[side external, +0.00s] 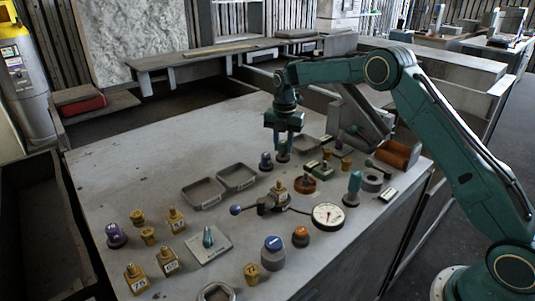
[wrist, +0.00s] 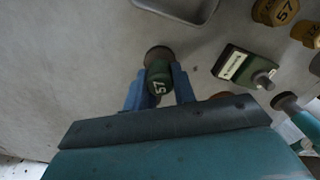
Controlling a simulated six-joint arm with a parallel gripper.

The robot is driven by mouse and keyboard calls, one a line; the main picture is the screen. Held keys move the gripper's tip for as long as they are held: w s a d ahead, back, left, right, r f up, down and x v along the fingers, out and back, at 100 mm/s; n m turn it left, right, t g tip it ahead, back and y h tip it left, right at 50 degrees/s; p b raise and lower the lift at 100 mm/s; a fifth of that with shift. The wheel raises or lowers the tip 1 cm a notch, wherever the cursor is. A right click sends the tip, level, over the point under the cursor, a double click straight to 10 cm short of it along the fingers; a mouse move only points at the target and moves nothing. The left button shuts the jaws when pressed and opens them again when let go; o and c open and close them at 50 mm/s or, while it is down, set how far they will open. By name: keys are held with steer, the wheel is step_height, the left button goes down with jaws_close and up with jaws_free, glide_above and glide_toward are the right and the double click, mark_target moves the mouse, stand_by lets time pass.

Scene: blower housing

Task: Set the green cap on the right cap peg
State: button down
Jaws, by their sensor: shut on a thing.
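In the side view the green cap (side external: 283,148) shows small beneath my gripper (side external: 284,138). My gripper is shut on the cap. A round brown base (wrist: 158,54) shows right by the cap's far end in the wrist view. It also shows just under the cap in the side view (side external: 284,158). I cannot tell whether the cap touches it or sits on a peg there. No label marks the right cap peg in these frames.
A dark blue-topped piece (side external: 266,162) stands close left of my gripper. A green labelled block (wrist: 240,66) lies to the right of the cap in the wrist view. Two grey trays (side external: 237,177) and a dial gauge (side external: 328,215) are nearer. The table's far left is clear.

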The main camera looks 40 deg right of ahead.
steer(key=shift+f, duration=0.8)
stand_by(0.4)
steer(key=c, duration=0.7)
jaws_free()
steer(key=shift+o, duration=0.2)
steer(key=shift+r, duration=0.1)
steer(key=shift+r, duration=3.65)
